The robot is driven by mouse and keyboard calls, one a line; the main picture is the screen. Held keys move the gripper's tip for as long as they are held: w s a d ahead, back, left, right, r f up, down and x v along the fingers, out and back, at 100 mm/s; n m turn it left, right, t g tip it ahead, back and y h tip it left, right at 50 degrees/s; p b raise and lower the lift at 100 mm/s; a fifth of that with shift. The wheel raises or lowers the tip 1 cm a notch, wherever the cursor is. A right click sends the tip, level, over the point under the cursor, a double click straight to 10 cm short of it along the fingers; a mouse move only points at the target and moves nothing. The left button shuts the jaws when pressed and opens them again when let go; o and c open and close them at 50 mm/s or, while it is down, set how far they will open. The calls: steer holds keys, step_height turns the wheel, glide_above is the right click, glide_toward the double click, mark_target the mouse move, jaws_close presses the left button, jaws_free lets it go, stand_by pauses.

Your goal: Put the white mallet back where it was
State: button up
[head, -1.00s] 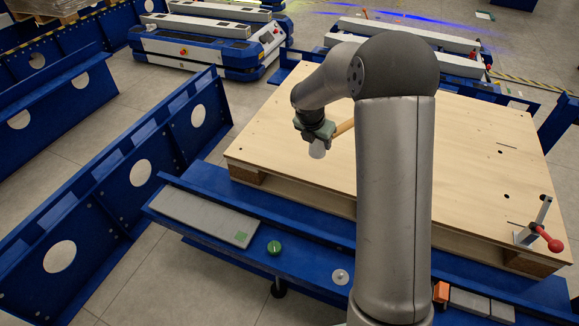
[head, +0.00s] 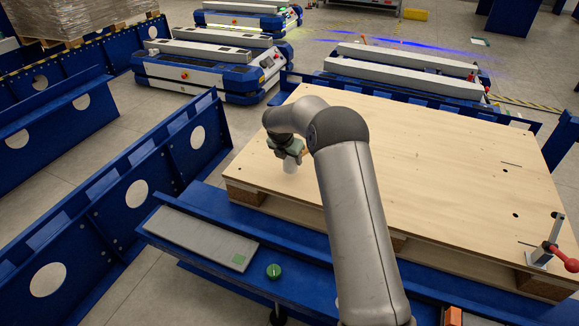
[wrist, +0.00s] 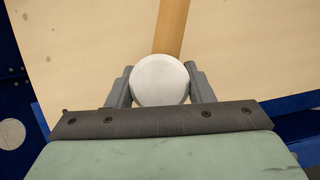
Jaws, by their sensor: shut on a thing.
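The white mallet (wrist: 160,80) is held between the two fingers of my gripper (wrist: 160,88) in the wrist view. Its round white head fills the gap between the fingers, and its wooden handle (wrist: 172,28) points away over the pale board. In the head view my gripper (head: 288,152) is above the left part of the wooden board (head: 430,160). I cannot tell whether the mallet touches the board.
A red-handled toggle clamp (head: 550,250) stands at the board's right corner. Blue frames (head: 140,190) stand at left and lift carts (head: 210,68) behind. Most of the board is clear.

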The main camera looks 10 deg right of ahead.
steer(key=f, duration=0.1)
steer(key=f+b, duration=0.1)
steer(key=f, duration=0.1)
steer(key=shift+w+a+f+b, duration=0.1)
steer(key=shift+w+f+b, duration=0.15)
steer(key=shift+f+b, duration=0.05)
steer(key=shift+r, duration=0.1)
steer(key=o, duration=1.2)
steer(key=shift+f, duration=0.2)
